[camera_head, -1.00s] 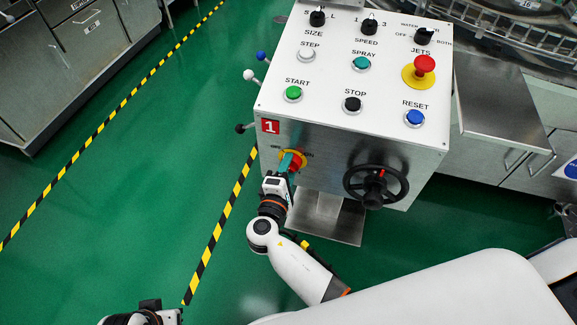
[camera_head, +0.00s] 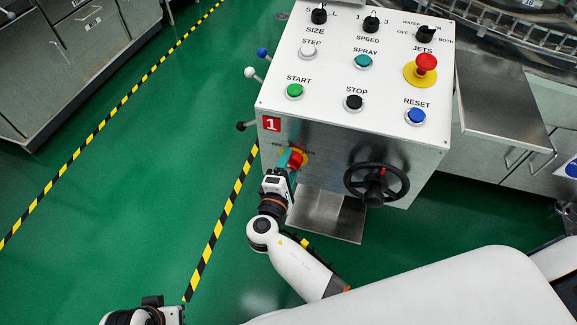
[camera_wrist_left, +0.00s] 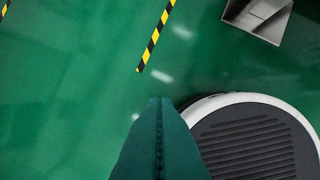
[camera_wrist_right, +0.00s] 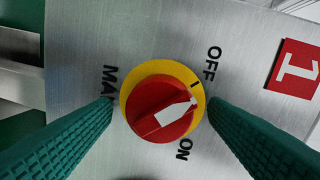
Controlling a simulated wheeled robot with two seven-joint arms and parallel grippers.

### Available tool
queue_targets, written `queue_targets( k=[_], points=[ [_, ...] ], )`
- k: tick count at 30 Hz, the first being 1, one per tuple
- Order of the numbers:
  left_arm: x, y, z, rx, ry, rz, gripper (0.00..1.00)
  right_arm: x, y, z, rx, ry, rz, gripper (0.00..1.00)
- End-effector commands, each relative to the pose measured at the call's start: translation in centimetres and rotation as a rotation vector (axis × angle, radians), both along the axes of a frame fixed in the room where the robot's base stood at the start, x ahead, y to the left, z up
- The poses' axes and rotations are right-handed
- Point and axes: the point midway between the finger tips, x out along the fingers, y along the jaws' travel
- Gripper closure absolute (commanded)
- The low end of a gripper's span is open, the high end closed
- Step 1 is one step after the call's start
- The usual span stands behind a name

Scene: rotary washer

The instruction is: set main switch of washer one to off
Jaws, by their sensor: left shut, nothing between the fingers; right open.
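The main switch is a red knob with a white pointer on a yellow collar (camera_wrist_right: 160,108), on the front of washer one's panel box (camera_head: 330,150). In the right wrist view its pointer aims right and slightly up, between the OFF and ON labels, a little short of the black tick near OFF. My right gripper (camera_wrist_right: 162,106) is open, with one teal finger on each side of the knob; I cannot tell whether they touch it. The knob (camera_head: 296,160) is partly covered by the gripper in the head view. My left gripper (camera_wrist_left: 160,100) is shut and empty, above the floor.
A black handwheel (camera_head: 376,184) sticks out right of the switch. Several buttons and dials are on the panel top. Small levers (camera_head: 250,73) stick out at its left side. A red "1" plate (camera_wrist_right: 295,68) is beside the switch.

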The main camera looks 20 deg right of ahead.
Motion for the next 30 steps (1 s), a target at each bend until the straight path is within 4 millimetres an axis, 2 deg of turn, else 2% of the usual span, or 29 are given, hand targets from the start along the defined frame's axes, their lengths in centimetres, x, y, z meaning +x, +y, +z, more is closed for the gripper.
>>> queue_targets(
  k=[4,12,16,21,30],
  points=[
    [0.1,0.0,0.0,-0.001,-0.007,0.0,1.0,-1.7,1.2,0.2,0.003,0.003,0.001,0.31],
    [0.0,0.0,-1.9,0.001,0.013,-0.002,1.0,-6.5,4.5,0.7,0.002,0.003,0.002,0.31],
    [0.5,-0.2,-2.2,-0.001,0.004,-0.004,1.0,-8.2,5.7,1.0,0.003,0.002,0.002,0.31],
    [0.6,-0.2,-2.5,-0.002,0.006,-0.005,1.0,-9.5,6.5,1.1,0.002,0.001,0.001,0.31],
    [0.5,-0.2,-2.7,-0.001,0.009,-0.005,1.0,-9.6,6.6,1.2,0.001,0.0,0.001,0.31]
  ],
)
